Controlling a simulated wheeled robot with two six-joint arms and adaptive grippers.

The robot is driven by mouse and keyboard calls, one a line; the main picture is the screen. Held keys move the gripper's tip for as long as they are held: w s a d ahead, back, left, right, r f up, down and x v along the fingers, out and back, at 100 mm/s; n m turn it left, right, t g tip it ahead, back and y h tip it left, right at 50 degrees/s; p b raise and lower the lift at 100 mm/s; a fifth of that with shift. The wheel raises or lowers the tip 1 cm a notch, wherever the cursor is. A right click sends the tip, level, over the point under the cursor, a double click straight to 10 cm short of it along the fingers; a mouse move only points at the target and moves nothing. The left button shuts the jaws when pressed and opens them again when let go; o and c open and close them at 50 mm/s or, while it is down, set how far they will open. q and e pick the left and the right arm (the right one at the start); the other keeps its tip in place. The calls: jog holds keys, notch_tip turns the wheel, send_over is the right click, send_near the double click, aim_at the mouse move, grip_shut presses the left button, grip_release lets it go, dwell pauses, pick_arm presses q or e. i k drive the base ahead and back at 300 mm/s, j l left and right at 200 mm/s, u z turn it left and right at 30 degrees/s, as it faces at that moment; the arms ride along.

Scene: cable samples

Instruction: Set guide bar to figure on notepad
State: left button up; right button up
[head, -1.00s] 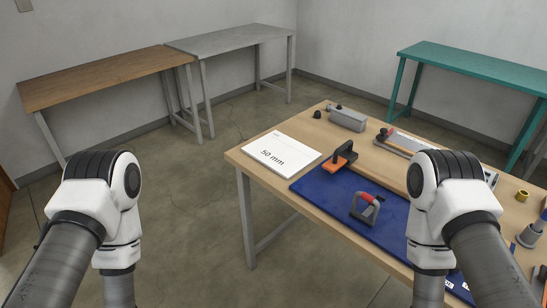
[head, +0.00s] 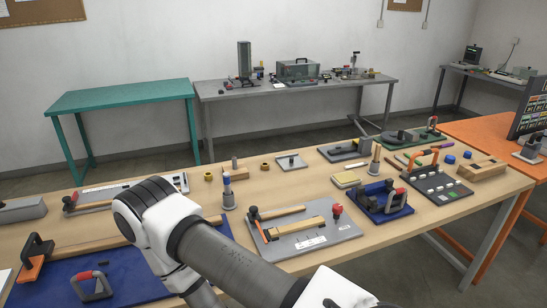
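A sliver of the white notepad (head: 3,281) shows at the left edge; its figure is out of frame here, but the earlier view reads "50 mm". A grey plate (head: 338,232) in the middle of the table carries a wooden bar (head: 297,234), a second strip with a black handle, a red-topped knob (head: 337,210) and white scale labels. I cannot tell for certain which bar is the guide bar. My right arm crosses in front; its gripper is below the frame. My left gripper is out of view.
A blue-topped upright tool (head: 227,193) stands left of the grey plate. A blue fixture (head: 384,202) and a dark tray with an orange handle (head: 435,186) are to its right. A grey long device (head: 100,196) lies behind my arm. The table's front strip right of the plate is clear.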

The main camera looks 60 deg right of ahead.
aim_at(254, 217)
jog(key=z, duration=1.7)
jog(key=i+l+z, duration=0.2)
jog(key=z, duration=0.25)
jog(key=l, duration=0.1)
